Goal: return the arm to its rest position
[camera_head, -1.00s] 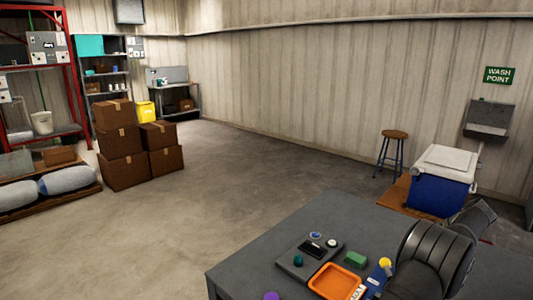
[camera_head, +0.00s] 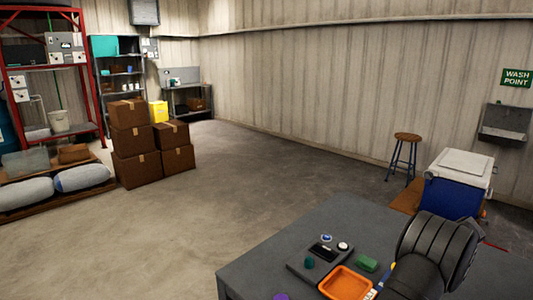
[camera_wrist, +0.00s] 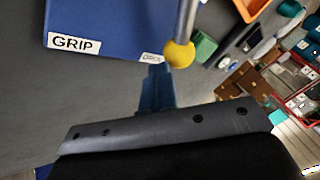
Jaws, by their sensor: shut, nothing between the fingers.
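My gripper (camera_wrist: 155,88) shows in the wrist view as narrow blue fingers beyond a dark grey mount, shut and empty. Past the fingers is a blue panel (camera_wrist: 110,25) with a GRIP label. A grey rod with a yellow ball (camera_wrist: 179,53) is close to the fingertips; I cannot tell whether they touch. In the head view, a black rounded part of my arm stands over the right of the grey table (camera_head: 262,262). My fingers are hidden there.
On the table are an orange tray (camera_head: 326,286), a green block (camera_head: 367,264) and a dark control panel (camera_head: 304,262). A blue cooler (camera_head: 452,196) and a stool (camera_head: 408,138) stand behind.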

